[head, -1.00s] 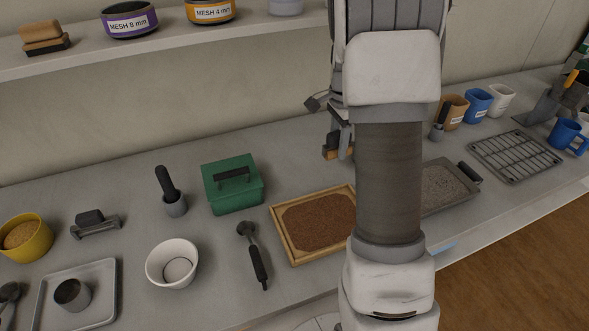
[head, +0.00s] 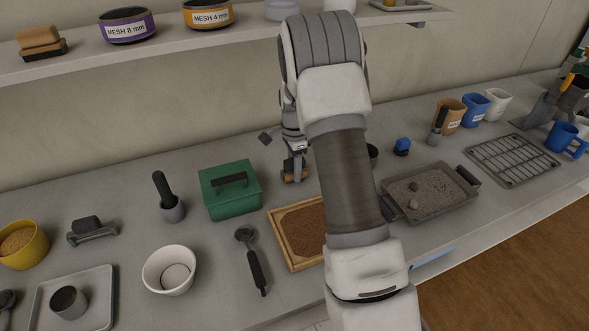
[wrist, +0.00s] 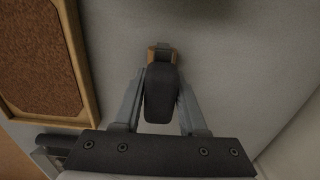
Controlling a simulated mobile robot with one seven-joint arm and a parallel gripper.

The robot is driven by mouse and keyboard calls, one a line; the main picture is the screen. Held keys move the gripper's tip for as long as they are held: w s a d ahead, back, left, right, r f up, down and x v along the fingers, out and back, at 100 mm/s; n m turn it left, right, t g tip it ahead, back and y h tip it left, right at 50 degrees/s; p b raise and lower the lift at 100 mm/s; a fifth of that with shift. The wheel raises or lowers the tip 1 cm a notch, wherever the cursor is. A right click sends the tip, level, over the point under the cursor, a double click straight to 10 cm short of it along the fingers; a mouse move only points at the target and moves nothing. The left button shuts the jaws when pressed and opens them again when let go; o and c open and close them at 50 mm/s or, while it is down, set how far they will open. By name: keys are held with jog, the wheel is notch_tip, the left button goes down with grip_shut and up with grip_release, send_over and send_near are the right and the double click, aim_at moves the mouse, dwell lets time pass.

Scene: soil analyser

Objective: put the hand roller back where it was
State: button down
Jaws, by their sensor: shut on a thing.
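My gripper (head: 295,172) is behind the soil-filled wooden tray and to the right of the green box, low over the counter near the wall. In the wrist view its fingers (wrist: 160,108) are shut around the black handle of the hand roller (wrist: 160,92). The roller's brown end shows beyond the handle in that view. In the head view only a small brown part of the roller (head: 289,178) shows below the fingers. I cannot tell whether the roller touches the counter.
The wooden tray (head: 283,244) is partly hidden by my arm. The green box (head: 228,196) stands left of the gripper. A grey tray (head: 456,207) with black handles, a blue item (head: 402,147) and a wire rack (head: 512,160) are to the right. The shelf (head: 160,54) runs above.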

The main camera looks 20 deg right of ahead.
jog(key=shift+f, duration=0.2)
jog(key=shift+c, duration=2.3)
grip_release()
jog(key=shift+r, duration=0.1)
